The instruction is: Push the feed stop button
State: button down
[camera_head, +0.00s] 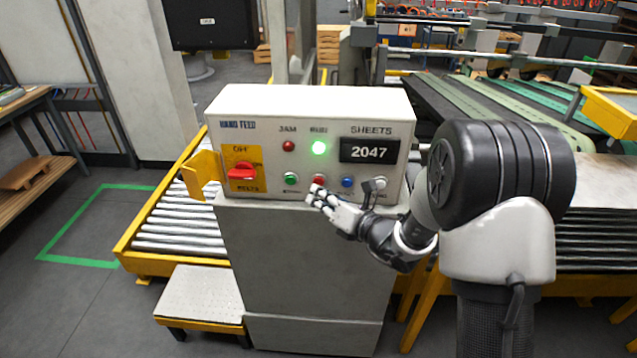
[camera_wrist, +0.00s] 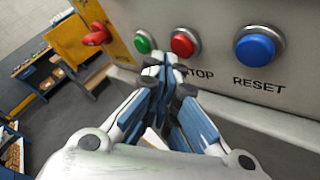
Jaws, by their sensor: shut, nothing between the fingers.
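The feed control box (camera_head: 310,105) is a white box on a grey pedestal, with a row of round buttons low on its face. The red button (camera_head: 319,181) is partly behind my fingers in the head view; in the wrist view the red button (camera_wrist: 185,43) has a label ending in "TOP" below it, partly hidden. A green button (camera_wrist: 143,41) is on its left and a blue RESET button (camera_wrist: 259,46) on its right. My gripper (camera_head: 316,194) is shut and empty, its tips just below the red button. In the wrist view the gripper tips (camera_wrist: 160,62) show between green and red; contact cannot be told.
A red rotary switch (camera_head: 242,172) on a yellow plate is at the panel's left, with a yellow bracket beside it. A roller conveyor (camera_head: 180,220) stands behind left.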

jog(key=shift+w, duration=0.8)
dwell(0.6)
jog(key=shift+s, duration=0.95)
jog(key=s, duration=0.5)
jog(key=shift+b, duration=0.35)
jog(key=shift+a, duration=0.1)
dwell(0.4)
